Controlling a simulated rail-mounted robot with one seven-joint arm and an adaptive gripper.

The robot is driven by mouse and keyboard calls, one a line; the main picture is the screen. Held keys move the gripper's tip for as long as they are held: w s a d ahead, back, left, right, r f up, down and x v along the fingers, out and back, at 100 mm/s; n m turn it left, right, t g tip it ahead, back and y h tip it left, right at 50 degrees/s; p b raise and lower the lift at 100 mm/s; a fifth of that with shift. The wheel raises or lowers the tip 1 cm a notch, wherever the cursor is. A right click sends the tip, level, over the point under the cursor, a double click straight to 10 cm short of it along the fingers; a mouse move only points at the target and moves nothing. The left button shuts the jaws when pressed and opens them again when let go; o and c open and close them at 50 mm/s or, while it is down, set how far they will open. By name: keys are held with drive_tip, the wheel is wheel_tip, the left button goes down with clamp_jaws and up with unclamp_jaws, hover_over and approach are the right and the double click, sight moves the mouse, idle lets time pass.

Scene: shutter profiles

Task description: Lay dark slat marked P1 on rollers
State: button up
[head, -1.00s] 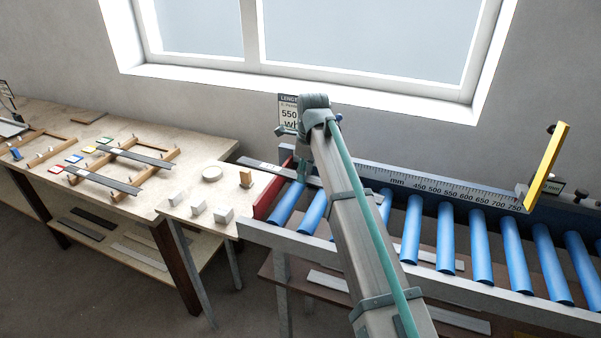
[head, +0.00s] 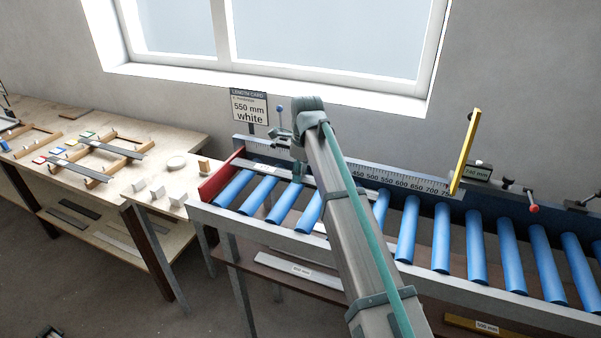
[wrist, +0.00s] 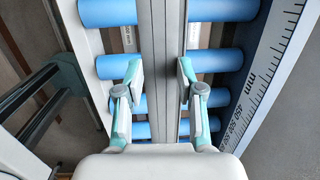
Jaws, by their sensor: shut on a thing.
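My gripper (wrist: 161,80) is shut on a long, narrow slat (wrist: 162,40), which runs between its fingers along the conveyor. The slat looks light grey with a darker lengthwise groove; no P1 mark is legible. In the head view the slat (head: 268,169) lies over the blue rollers (head: 286,203), its left end near the red end plate (head: 221,175). I cannot tell whether it touches the rollers.
A scale (head: 400,180) runs behind the rollers. A yellow upright stop (head: 466,150) stands to the right. A card reading 550 mm white (head: 249,108) stands behind. Dark slats lie on wooden racks (head: 127,159) on the left bench. Small white blocks (head: 158,192) stand nearer.

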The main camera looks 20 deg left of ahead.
drive_tip(key=shift+a+f+b, duration=0.25)
drive_tip(key=shift+f+b, duration=0.05)
drive_tip(key=shift+f, duration=0.3)
wheel_tip(320, 180, down, 7)
drive_tip(key=b, duration=0.3)
drive_tip(key=shift+d+r+b, duration=0.15)
drive_tip(key=shift+r+b, duration=0.05)
drive_tip(key=shift+b, duration=0.15)
drive_tip(key=shift+f, duration=0.5)
drive_tip(key=o, duration=1.2)
drive_tip(key=shift+o, duration=0.2)
